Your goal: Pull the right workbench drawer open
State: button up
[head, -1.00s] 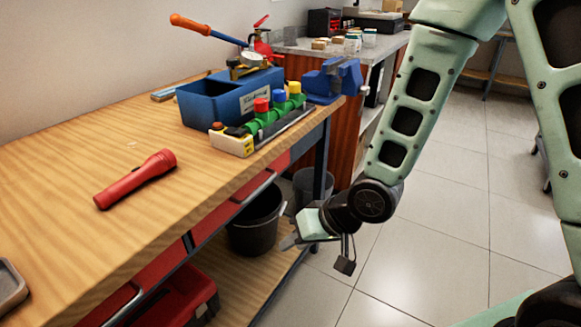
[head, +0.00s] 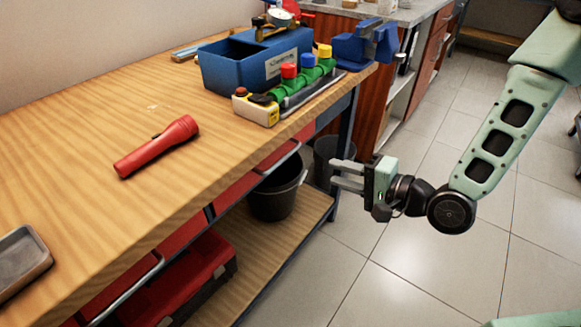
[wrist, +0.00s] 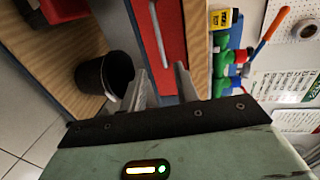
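The wooden workbench (head: 90,120) has red drawer fronts with metal bar handles under its top. The right drawer (head: 240,188) is shut, and its handle (head: 282,160) runs along the front. In the wrist view the red drawer front (wrist: 174,35) and its handle (wrist: 148,35) appear just ahead of the fingers. My gripper (head: 333,173) is open and empty, with its fingers pointing left toward the bench. It is apart from the handle, to its right in the head view. In the wrist view the handle's end appears between the fingertips (wrist: 160,75).
A red flashlight (head: 157,147), a blue toolbox (head: 235,70), a green valve manifold (head: 305,75) and a blue vise (head: 362,45) are on the bench. A black bucket (head: 275,195) and a red toolbox (head: 190,280) sit on the lower shelf.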

jog(key=b+x, duration=0.6)
jog(key=x, duration=0.8)
jog(key=shift+b, duration=0.3)
jog(key=shift+s+a+r, duration=0.1)
jog(key=shift+s, duration=0.05)
jog(key=shift+c, duration=0.3)
grip_shut()
